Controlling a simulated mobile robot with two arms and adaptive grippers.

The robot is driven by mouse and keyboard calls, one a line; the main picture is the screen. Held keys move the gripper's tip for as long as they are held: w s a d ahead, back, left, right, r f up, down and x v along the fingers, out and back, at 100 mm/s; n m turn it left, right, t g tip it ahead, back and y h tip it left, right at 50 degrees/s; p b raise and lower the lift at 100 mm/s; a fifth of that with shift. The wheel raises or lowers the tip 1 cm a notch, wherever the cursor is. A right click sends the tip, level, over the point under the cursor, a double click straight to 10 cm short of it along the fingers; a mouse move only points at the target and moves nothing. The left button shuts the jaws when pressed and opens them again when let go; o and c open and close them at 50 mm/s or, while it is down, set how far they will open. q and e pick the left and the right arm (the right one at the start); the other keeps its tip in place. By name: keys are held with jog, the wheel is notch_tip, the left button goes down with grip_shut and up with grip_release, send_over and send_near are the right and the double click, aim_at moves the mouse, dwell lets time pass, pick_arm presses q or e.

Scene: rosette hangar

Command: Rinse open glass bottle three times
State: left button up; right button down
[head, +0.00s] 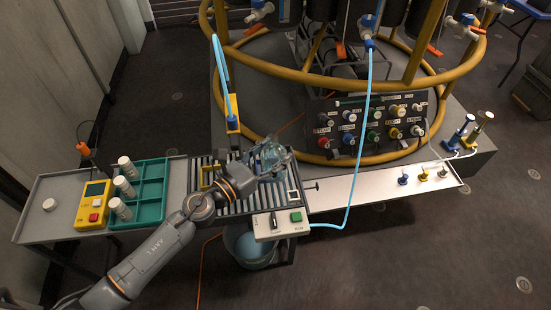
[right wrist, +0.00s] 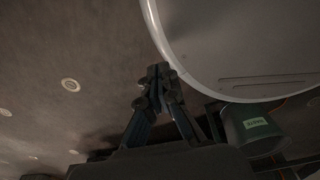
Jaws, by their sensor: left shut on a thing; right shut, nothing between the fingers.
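My left gripper (head: 268,172) reaches in over the slatted rinse grate (head: 233,207). It is shut on a clear, bluish glass bottle (head: 270,154), partly hidden by the fingers. The bottle looks tilted; I cannot make out its mouth or any water in it. A blue hose (head: 220,62) with a yellow and blue fitting (head: 232,112) hangs down to the back of the grate, left of the bottle. My right gripper (right wrist: 158,75) is shut and empty in the right wrist view, away from the grate.
A teal rack (head: 152,187) holds white-capped bottles (head: 125,163). A yellow meter (head: 93,203) stands left of it. A box with a green button (head: 296,217) sits at the grate's front, above a bucket (head: 250,247). The rosette's yellow rail (head: 300,73) rises behind. A green bin (right wrist: 252,127) stands low.

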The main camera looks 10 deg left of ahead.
pick_arm(q)
jog(key=shift+r+m, duration=0.4)
jog(key=shift+r, duration=0.1)
pick_arm(e)
jog(key=shift+r, duration=0.2)
pick_arm(q)
jog(key=shift+w+a+f, duration=0.1)
pick_arm(e)
jog(key=shift+d, duration=0.1)
